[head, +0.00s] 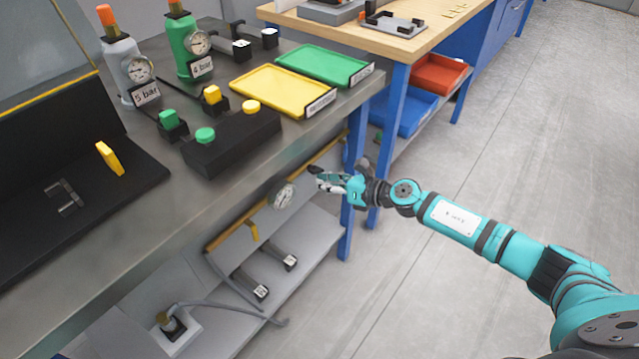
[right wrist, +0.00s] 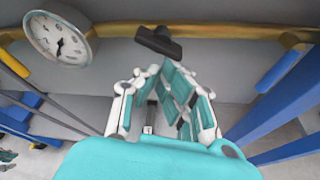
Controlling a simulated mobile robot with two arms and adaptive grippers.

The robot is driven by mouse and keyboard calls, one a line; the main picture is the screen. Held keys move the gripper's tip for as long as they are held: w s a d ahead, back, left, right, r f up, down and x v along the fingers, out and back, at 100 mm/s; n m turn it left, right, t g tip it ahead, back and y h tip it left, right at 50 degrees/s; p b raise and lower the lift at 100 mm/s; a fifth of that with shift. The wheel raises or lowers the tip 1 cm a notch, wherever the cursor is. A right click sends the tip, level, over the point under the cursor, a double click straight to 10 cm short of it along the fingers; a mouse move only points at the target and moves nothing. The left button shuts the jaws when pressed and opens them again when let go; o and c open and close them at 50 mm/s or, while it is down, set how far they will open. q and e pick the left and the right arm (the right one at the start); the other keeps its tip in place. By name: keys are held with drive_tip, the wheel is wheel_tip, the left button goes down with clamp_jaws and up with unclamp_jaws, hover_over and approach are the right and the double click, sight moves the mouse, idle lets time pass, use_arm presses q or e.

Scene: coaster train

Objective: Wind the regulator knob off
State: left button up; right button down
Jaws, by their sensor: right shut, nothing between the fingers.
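The regulator knob (right wrist: 158,42) is a black T-shaped handle in front of the yellow pipe (right wrist: 200,31) in the right wrist view. It sits tilted, just beyond my right fingertips. In the head view my right gripper (head: 320,180) is beside the bench's front, right of a round gauge (head: 284,195). The gauge also shows in the right wrist view (right wrist: 59,39), left of the knob. My left gripper is out of view.
The steel bench (head: 225,205) holds a yellow tray (head: 283,88), a green tray (head: 325,64) and a black button box (head: 232,142). Blue table legs (head: 391,120) stand close beyond my right gripper. A lower shelf (head: 300,265) lies below; open floor is at right.

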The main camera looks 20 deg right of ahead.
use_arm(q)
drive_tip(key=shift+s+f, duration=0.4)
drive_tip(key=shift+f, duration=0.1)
use_arm(e)
drive_tip(key=shift+w+d+r+n, duration=0.2)
drive_tip(key=shift+n, duration=0.1)
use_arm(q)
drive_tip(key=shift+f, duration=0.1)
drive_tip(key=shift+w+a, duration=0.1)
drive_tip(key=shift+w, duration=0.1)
use_arm(e)
drive_tip(key=shift+d, duration=0.1)
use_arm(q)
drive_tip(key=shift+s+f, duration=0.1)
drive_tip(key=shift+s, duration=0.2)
use_arm(e)
drive_tip(key=shift+f, duration=0.1)
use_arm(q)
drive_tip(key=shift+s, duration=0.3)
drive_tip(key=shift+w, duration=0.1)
